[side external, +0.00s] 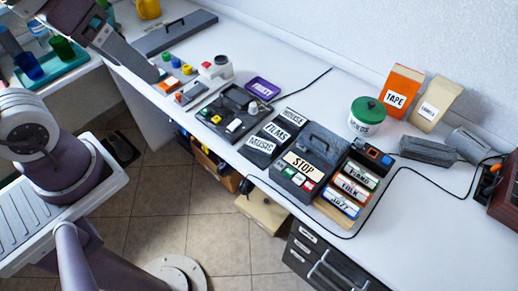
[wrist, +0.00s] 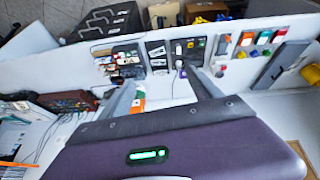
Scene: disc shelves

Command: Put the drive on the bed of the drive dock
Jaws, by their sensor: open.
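No label reads as drive or dock, so I cannot tell for sure which things they are. A dark, flat device (side external: 212,112) with a small white block (side external: 234,125) on it lies left of the middle of the counter and may be the dock. A small dark box with a blue and orange face (side external: 372,152) sits at the back of a rack of labelled cases. My gripper reaches in from the upper left, above the counter's left part. In the wrist view my gripper (wrist: 165,98) has its two fingers wide apart, with nothing held between them.
A purple tray (side external: 262,88) lies behind the flat device. The counter's front right is clear, except for a cable.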

